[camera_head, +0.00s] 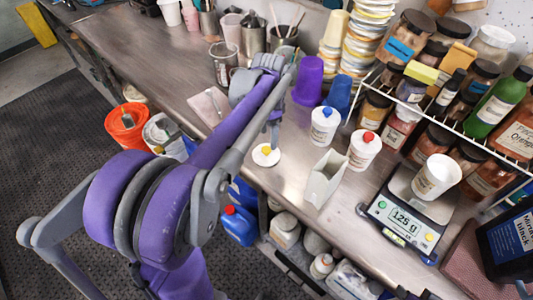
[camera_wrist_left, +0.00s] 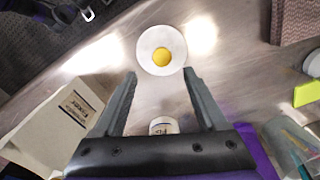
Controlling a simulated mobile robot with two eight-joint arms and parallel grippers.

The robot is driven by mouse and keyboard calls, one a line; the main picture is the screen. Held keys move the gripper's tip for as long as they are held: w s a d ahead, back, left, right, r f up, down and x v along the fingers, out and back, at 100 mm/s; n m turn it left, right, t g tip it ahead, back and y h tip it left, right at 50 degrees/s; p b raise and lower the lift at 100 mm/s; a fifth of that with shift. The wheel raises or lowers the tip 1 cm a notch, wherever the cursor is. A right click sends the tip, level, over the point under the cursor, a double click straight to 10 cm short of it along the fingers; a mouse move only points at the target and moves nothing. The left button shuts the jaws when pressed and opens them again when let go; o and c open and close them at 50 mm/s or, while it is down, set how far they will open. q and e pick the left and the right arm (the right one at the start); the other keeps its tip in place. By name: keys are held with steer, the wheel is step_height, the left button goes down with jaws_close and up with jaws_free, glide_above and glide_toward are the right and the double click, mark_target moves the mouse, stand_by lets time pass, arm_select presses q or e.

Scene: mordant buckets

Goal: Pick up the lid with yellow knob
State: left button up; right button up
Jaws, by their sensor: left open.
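The lid with yellow knob (camera_head: 266,155) is a small white disc lying flat on the metal bench near its front edge. In the left wrist view the lid (camera_wrist_left: 146,49) lies just beyond the fingertips, with its yellow knob (camera_wrist_left: 162,60) facing the camera. My left gripper (camera_wrist_left: 159,73) is open, its two fingers spread and apart from the lid, with nothing held. In the head view the left gripper (camera_head: 275,136) reaches down close above and behind the lid. My right gripper is not in view.
White tubs with a blue-knob lid (camera_head: 325,112) and a red-knob lid (camera_head: 367,136) stand to the right. An open white box (camera_head: 326,178) is near the front edge. A scale (camera_head: 402,219) holds a white cup (camera_head: 437,178). Purple (camera_head: 308,80) and blue cups stand behind.

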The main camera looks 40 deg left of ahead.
mark_target(266, 149)
arm_select(q)
steer(key=f, duration=0.6)
steer(key=shift+s+a, duration=0.15)
steer(key=shift+a, duration=0.15)
jaws_close()
